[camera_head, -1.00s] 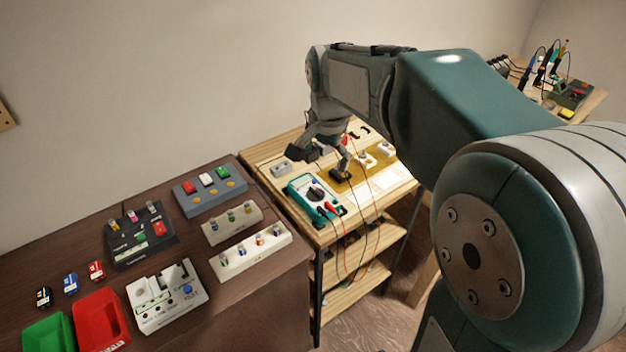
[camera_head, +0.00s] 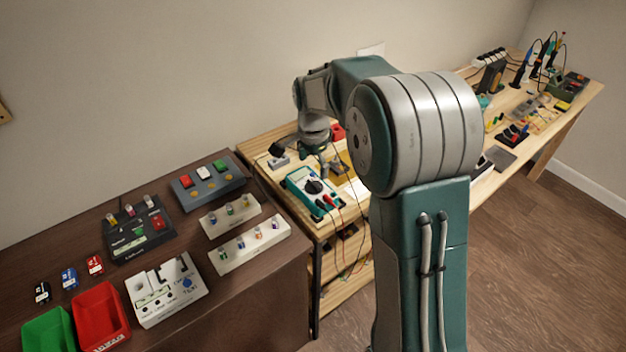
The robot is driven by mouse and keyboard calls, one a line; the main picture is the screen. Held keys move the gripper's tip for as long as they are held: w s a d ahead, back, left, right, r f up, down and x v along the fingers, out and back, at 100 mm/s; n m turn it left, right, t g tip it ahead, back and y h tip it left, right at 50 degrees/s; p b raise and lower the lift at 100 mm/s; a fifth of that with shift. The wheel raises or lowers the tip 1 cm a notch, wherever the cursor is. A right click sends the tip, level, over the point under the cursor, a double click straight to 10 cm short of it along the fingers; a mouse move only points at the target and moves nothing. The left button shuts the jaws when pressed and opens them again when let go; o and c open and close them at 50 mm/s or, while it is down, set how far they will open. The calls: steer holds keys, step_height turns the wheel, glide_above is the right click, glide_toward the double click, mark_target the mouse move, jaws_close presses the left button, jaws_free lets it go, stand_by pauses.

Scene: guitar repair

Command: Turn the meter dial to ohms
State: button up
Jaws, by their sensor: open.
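The teal multimeter (camera_head: 297,185) lies face up on the light wooden bench at the picture's middle. Its round black dial (camera_head: 314,187) shows, but its markings and pointer are too small to read. Red and black leads (camera_head: 329,202) are plugged into its lower right end. My gripper (camera_head: 308,161) points down just behind the meter, with its dark fingers spread apart and nothing visible between them. It appears apart from the dial. My arm hides the bench to the right of the meter.
A dark table at left holds a red bin (camera_head: 101,315), a green bin (camera_head: 47,332), a white test box (camera_head: 166,290) and several component holders. A further bench (camera_head: 590,93) with tools stands at back right. The wooden floor (camera_head: 545,240) at right is clear.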

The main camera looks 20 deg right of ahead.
mark_target(314, 183)
step_height(314, 183, down, 5)
steer(key=shift+d+f, duration=0.1)
steer(key=shift+c, duration=0.3)
steer(key=c, duration=1.1)
